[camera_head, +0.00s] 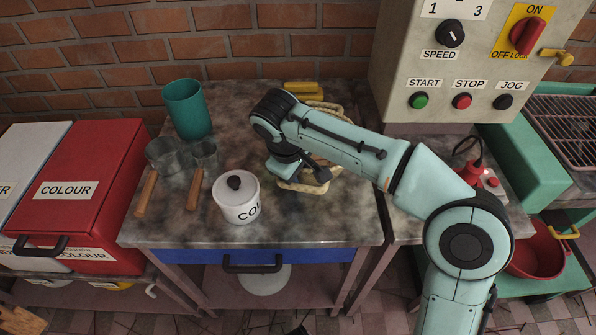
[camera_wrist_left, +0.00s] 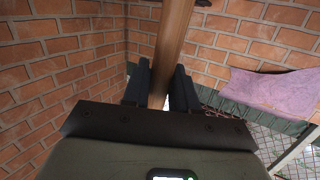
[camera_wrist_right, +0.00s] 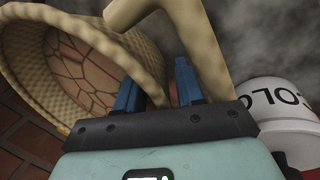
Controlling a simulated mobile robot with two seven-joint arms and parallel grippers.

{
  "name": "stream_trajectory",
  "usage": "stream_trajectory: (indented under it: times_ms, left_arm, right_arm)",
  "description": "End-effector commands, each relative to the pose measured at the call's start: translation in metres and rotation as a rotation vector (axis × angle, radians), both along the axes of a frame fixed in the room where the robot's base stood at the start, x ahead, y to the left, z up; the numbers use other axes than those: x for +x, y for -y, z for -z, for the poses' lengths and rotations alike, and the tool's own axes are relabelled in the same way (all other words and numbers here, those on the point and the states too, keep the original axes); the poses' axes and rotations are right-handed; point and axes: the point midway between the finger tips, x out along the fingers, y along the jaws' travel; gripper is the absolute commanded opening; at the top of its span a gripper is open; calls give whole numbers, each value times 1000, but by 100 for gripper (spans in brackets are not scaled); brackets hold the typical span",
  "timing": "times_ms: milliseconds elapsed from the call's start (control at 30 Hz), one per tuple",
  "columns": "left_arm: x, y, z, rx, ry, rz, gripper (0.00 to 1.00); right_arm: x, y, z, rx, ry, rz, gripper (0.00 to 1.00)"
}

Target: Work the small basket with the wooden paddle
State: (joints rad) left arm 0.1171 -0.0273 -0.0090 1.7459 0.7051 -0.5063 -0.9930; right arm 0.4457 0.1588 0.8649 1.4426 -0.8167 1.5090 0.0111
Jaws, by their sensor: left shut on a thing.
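The small woven basket (camera_head: 300,186) stands on the stone-topped table, partly hidden behind my right arm. In the right wrist view its round woven rim (camera_wrist_right: 22,70) and thick pale handle (camera_wrist_right: 208,50) show close up. My right gripper (camera_wrist_right: 158,75) is at the basket, its fingers apart with part of the woven side seen between them. I see no firm grip there. My left gripper (camera_wrist_left: 160,85) is shut on the wooden paddle's brown shaft (camera_wrist_left: 172,35), in front of brick walls. The left gripper does not show clearly in the head view.
A white lidded pot (camera_head: 238,203), two grey scoops (camera_head: 166,155) with wooden handles and a teal cup (camera_head: 187,108) share the table. Red COLOUR bin (camera_head: 95,160) stands left. A control box (camera_head: 470,60) stands at the back right. The front table strip is mostly clear.

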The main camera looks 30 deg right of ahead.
Motion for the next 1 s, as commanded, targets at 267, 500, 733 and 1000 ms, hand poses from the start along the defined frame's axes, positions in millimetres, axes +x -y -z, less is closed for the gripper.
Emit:
stream_trajectory:
  times_ms: [267, 500, 733, 1000]
  left_arm:
    - [0, 0, -1, 0, 1, 0, 0]
    - [0, 0, -1, 0, 1, 0, 0]
    - [-2, 0, -12, 0, 4, 0, 0]
    - [-5, 0, -28, 0, 9, 0, 0]
  right_arm:
    - [0, 0, 0, 0, 0, 0, 63]
    - [0, 0, 0, 1, 0, 0, 63]
    - [-1, -3, -9, 1, 0, -1, 63]
    - [-3, -6, -23, 1, 0, -1, 63]
